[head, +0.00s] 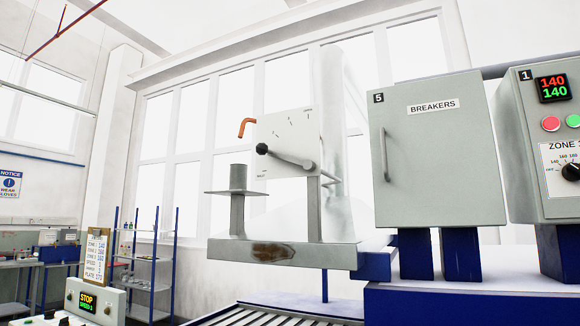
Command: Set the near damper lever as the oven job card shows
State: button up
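The damper lever (287,158) is a grey bar with a black ball knob on a pale upright plate (285,135). Its pivot is at the plate's lower right. The bar points left and slightly up, with the knob near the plate's left edge. The plate has small marks in an arc and tiny lettering that I cannot read. The oven job card (95,258) is on a clipboard at the lower left. It lists zones, speed, a damper line and plate in small print; the damper value is too small to read surely. My gripper is not in view.
An orange hooked rod (246,127) is by the plate's upper left. A grey post with a flange (237,195) stands left on the grey beam (285,252). The breakers cabinet (440,155) and zone panel (550,140) stand right. A stop display box (95,302) and roller conveyor (260,318) are below.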

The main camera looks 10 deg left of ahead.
aim_at(262, 147)
jog(key=u, duration=1.9)
jog(key=i, duration=0.7)
jog(key=z, duration=0.1)
